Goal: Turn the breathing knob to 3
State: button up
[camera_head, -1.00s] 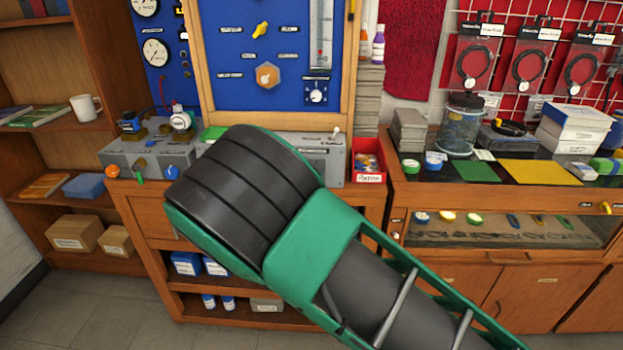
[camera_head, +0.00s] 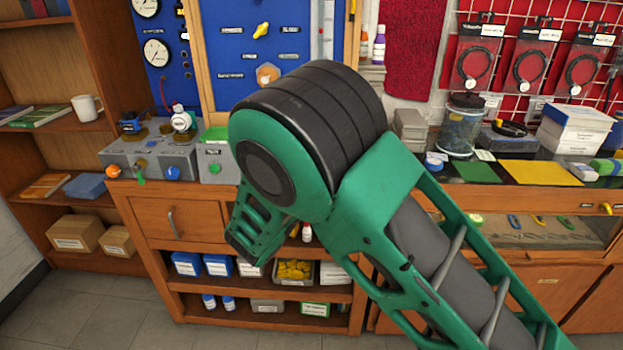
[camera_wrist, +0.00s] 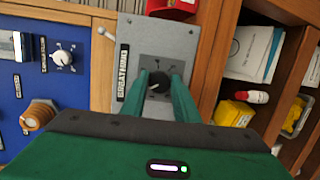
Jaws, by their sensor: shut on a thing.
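The breathing knob (camera_wrist: 158,82) is a small black dial on a grey square plate with faint marks, on a grey metal box (camera_wrist: 133,33). A label reading BREATHING (camera_wrist: 122,72) runs beside it in the wrist view. My gripper (camera_wrist: 159,84) has its two green fingers on either side of the knob, shut on it. The knob's pointer and numbers are too small to read. In the head view my arm hides the knob and the gripper.
A blue panel (camera_wrist: 40,90) with a white dial (camera_wrist: 62,57) and a brass hexagonal fitting (camera_wrist: 38,115) stands beside the box. A toggle lever (camera_wrist: 105,33) sticks out near the box's edge. Open shelves with boxes and bottles (camera_wrist: 257,96) lie on the other side.

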jog(key=m+g, duration=0.1)
jog(key=m, duration=0.4)
jog(key=m+g+y, duration=0.1)
jog(key=m, duration=0.4)
jog(key=shift+s+d+f+m+y, duration=0.1)
jog(key=shift+d+f+m+y, duration=0.05)
jog(key=shift+m+y, duration=0.15)
jog(key=shift+f, duration=0.1)
dwell(0.4)
jog(key=o, duration=1.1)
jog(key=shift+c, duration=0.2)
jog(key=shift+r, duration=0.2)
jog(key=v, duration=1)
jog(key=shift+s, duration=0.3)
